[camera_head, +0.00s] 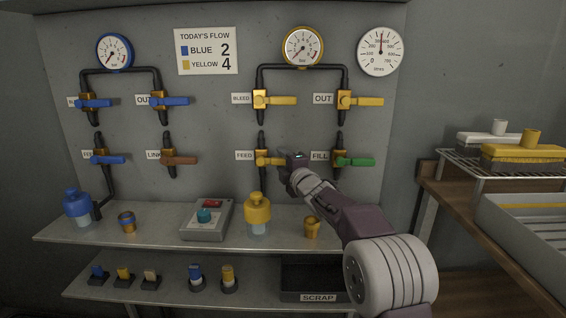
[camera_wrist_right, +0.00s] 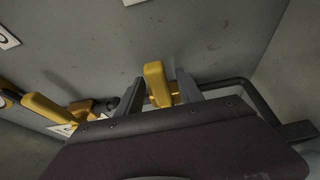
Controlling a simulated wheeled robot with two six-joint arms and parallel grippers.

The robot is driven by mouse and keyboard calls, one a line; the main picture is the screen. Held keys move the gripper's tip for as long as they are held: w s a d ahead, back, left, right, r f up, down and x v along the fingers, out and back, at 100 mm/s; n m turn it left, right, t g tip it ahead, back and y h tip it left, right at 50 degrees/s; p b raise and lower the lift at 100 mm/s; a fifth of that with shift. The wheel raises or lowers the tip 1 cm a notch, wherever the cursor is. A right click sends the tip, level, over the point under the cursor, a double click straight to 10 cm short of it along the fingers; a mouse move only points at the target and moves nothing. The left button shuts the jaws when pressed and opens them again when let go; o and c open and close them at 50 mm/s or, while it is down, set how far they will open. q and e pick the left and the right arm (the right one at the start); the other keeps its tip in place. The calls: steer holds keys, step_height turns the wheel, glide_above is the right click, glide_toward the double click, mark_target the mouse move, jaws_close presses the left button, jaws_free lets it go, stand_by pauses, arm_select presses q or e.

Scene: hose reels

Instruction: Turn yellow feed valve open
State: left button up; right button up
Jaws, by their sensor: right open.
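The yellow feed valve (camera_head: 265,159) is on the grey wall panel beside the FEED label (camera_head: 244,155), and its lever lies horizontal, pointing right. My right gripper (camera_head: 291,160) is at the free end of this lever and covers part of it. In the right wrist view a yellow lever (camera_wrist_right: 156,82) stands between the two open fingers of my right gripper (camera_wrist_right: 162,88). A gap shows on the right side of the lever; whether the left finger touches it I cannot tell. My left gripper is not in view.
The yellow bleed valve (camera_head: 262,99) sits above, and the green-handled fill valve (camera_head: 340,161) is close on the right. A yellow bottle (camera_head: 257,212) and a small yellow cup (camera_head: 312,227) stand on the shelf (camera_head: 150,232) below. A rack (camera_head: 470,160) is at the right.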

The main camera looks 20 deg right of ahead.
jaws_close()
stand_by(1.3)
